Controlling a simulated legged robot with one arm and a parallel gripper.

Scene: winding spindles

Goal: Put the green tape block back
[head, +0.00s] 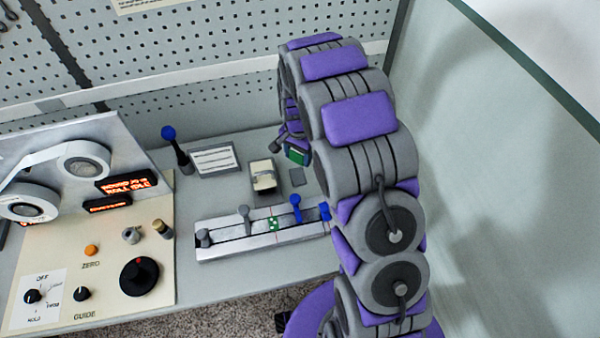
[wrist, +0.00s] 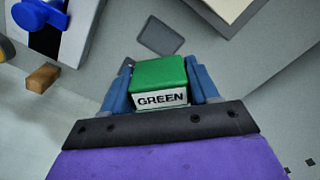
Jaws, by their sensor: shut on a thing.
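The green tape block (wrist: 160,84) has a green top and a white face lettered GREEN. It sits between the blue fingers of my gripper (wrist: 161,88), which is shut on it. In the head view the green block (head: 297,156) shows as a small patch below my arm, and my arm partly hides the gripper. A dark grey square pad (wrist: 159,36) lies bare on the bench just beyond the block in the wrist view. The pad also shows in the head view (head: 297,178), below the block. The block appears held above the bench, apart from the pad.
A cream block-like holder (head: 263,176) stands left of the pad. A white label plate (head: 215,159) and a blue-knobbed lever (head: 169,133) stand farther left. A wall panel closes the right side.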

